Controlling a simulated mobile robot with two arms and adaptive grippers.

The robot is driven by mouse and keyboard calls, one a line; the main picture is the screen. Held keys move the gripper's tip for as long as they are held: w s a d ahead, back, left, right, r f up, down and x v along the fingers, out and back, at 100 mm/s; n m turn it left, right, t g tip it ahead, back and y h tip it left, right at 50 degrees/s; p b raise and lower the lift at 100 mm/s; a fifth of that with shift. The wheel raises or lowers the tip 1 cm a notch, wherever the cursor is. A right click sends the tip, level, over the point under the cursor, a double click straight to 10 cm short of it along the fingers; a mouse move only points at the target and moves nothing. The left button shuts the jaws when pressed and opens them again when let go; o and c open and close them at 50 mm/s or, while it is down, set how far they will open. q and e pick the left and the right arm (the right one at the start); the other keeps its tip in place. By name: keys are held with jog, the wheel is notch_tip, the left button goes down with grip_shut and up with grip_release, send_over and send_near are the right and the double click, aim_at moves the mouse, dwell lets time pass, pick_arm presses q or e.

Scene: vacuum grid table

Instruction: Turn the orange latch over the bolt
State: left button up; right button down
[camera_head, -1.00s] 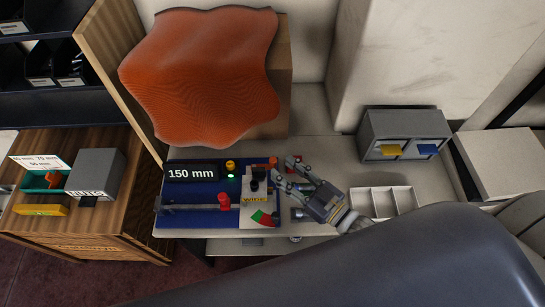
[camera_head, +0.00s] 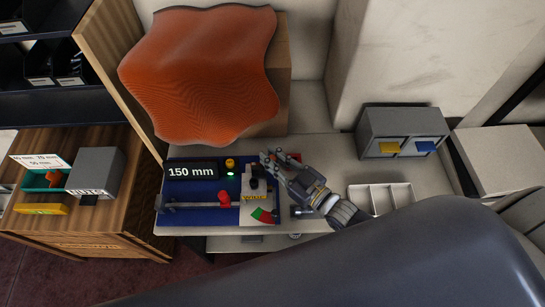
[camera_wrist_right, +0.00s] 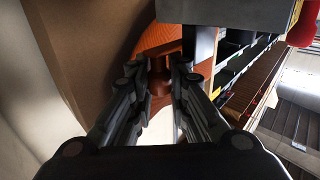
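The orange latch (camera_head: 273,158) is at the back right corner of the blue fixture board (camera_head: 200,220), mostly covered by my fingers. In the right wrist view the latch (camera_wrist_right: 160,78) shows as a brownish-orange piece between the fingertips. My right gripper (camera_head: 269,157) reaches in from the right; its fingers (camera_wrist_right: 160,66) stand apart on either side of the latch. Whether both touch it cannot be told. A dark post (camera_head: 254,183) stands just in front of the latch; I cannot tell whether it is the bolt. My left gripper is not in view.
The board carries a "150 mm" display (camera_head: 191,171), a yellow button (camera_head: 230,162), a green light and a red slider knob (camera_head: 224,198). A white divided tray (camera_head: 381,197) and a grey drawer unit (camera_head: 402,125) stand to the right. An orange wavy sheet (camera_head: 200,75) rises behind.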

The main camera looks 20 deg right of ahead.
jog(key=shift+s+a+r+m+h+p, duration=0.1)
jog(key=shift+m+h+p, duration=0.2)
jog(key=shift+h+p, duration=0.15)
jog(key=shift+s+a+m+t+h+p, duration=0.15)
jog(key=shift+s+m+t+h+p, duration=0.2)
jog(key=shift+m+t+h+p, duration=0.45)
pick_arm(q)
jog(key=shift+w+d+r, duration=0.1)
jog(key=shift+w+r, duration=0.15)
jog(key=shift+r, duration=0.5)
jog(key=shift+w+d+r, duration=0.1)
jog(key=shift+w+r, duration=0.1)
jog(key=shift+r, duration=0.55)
pick_arm(e)
jog(key=shift+s+a+m+h, duration=0.2)
jog(key=shift+m+h, duration=0.35)
jog(key=shift+h, duration=0.5)
jog(key=shift+s+a+m+h, duration=0.1)
jog(key=shift+s+m+h, duration=0.15)
jog(key=shift+m+h, duration=0.55)
jog(key=shift+t+h, duration=0.3)
jog(key=shift+h, duration=0.1)
jog(key=c, duration=1.5)
grip_release()
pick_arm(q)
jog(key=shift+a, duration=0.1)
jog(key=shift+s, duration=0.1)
